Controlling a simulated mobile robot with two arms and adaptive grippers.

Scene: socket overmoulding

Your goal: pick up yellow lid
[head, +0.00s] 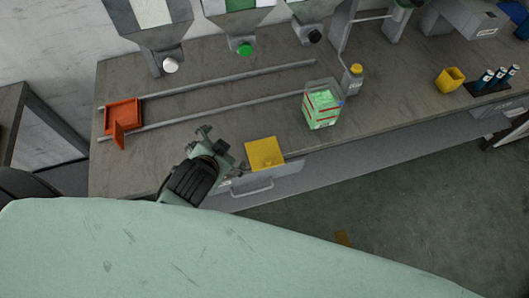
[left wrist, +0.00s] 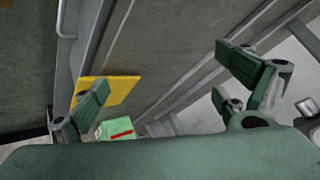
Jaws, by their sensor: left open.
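The yellow lid (head: 264,153) is a flat square lying near the front edge of the workbench in the head view. It also shows in the left wrist view (left wrist: 122,88), partly covered by one finger. My left gripper (head: 222,140) is just left of the lid in the head view, open and empty. In the left wrist view its two fingers (left wrist: 168,75) are spread wide, with the lid behind the left finger. I cannot tell whether that finger touches the lid. My right gripper is not in view.
A clear container with green contents (head: 321,106) stands right of the lid, beside a yellow-capped bottle (head: 352,82). An orange tray (head: 123,115) sits by two rails (head: 220,112). A yellow cup (head: 449,80) is far right. A drawer handle (head: 252,188) juts out below the lid.

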